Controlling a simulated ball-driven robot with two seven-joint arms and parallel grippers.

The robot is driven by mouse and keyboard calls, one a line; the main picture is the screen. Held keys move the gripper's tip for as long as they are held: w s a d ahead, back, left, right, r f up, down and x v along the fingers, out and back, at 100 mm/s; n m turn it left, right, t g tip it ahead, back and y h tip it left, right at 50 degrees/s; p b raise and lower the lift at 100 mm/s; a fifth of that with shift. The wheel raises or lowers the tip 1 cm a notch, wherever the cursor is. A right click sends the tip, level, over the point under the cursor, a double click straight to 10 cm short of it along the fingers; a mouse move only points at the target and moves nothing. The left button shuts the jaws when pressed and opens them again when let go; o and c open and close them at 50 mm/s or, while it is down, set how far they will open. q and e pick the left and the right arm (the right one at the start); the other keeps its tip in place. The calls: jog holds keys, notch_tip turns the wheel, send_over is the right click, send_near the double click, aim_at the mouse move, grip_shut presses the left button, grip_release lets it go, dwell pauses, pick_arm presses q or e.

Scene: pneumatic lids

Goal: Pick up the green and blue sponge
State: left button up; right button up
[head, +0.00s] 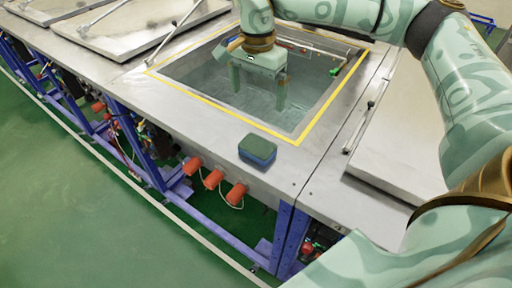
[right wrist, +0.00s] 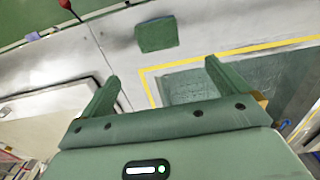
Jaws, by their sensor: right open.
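The green and blue sponge (head: 257,150) lies flat on the metal top, just in front of the yellow-edged opening in the head view. Its green side is up and its blue side shows below. In the right wrist view the sponge (right wrist: 157,34) shows its green top, beyond the fingertips. My right gripper (head: 260,104) is open and empty, fingers pointing down, over the sunken opening behind the sponge. In the right wrist view its two fingers (right wrist: 158,75) are spread wide with nothing between them. My left gripper is not in view.
The yellow-bordered opening (head: 356,70) is a recess in the metal top. A raised lid plate (head: 400,150) lies to its right, and more lids (head: 140,27) lie at the left. Orange-red cylinders (head: 213,179) stick out below the front edge. The metal around the sponge is clear.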

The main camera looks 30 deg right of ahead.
jog(key=b, duration=0.2)
send_over(257, 145)
jog(key=f, duration=1.1)
jog(key=shift+w+d, duration=0.2)
jog(key=shift+w, duration=0.05)
jog(key=shift+s+a+f, duration=0.1)
jog(key=shift+s+f, duration=0.1)
jog(key=shift+f, duration=0.25)
notch_tip(257, 145, down, 4)
jog(key=shift+s+f+b, duration=0.1)
jog(key=shift+f+b, duration=0.1)
jog(key=shift+b, duration=0.4)
jog(key=shift+r, duration=0.1)
jog(key=c, duration=0.8)
